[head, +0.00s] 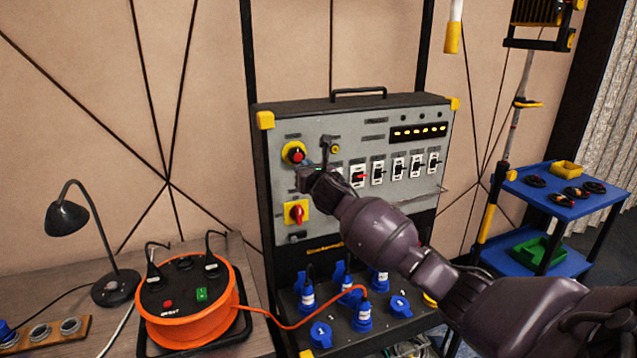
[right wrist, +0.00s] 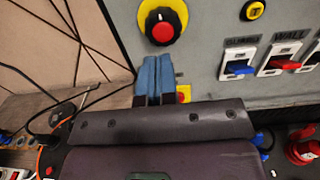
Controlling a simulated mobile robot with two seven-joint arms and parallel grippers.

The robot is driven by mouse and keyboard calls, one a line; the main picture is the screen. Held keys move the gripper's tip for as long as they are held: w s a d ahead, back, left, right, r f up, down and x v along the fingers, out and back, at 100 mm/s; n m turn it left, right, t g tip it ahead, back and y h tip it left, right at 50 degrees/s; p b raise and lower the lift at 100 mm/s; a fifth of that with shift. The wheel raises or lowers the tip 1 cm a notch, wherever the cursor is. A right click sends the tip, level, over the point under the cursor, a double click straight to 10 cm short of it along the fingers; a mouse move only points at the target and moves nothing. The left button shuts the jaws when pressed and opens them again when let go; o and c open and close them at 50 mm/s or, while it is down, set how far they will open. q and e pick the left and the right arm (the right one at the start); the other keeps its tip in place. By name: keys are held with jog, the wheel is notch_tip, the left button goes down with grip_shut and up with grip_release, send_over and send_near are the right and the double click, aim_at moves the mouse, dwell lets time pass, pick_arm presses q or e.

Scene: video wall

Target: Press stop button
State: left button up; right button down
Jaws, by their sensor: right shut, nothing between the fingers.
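The stop button (head: 294,153) is a round red knob with a black cap around it on a yellow disc. It sits at the upper left of the grey control panel (head: 350,130). In the right wrist view it shows large at the top (right wrist: 163,29). My right gripper (head: 302,179) is in front of the panel, just below the button in the picture. Its blue fingers (right wrist: 153,76) are together with nothing between them. Their tips appear below the button in the wrist view, with a visible gap to it. My left gripper is not in view.
A red rotary switch on a yellow plate (head: 297,214) lies below the button. Several rocker switches (head: 378,172) line the panel to the right. An orange cable reel (head: 190,300) and a lamp (head: 68,218) stand on the left table. A blue cart (head: 560,190) stands right.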

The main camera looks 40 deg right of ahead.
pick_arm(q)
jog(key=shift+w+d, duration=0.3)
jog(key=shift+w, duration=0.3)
pick_arm(e)
jog(key=v, duration=0.7)
jog(key=shift+s+f, duration=0.25)
jog(key=shift+s, duration=0.1)
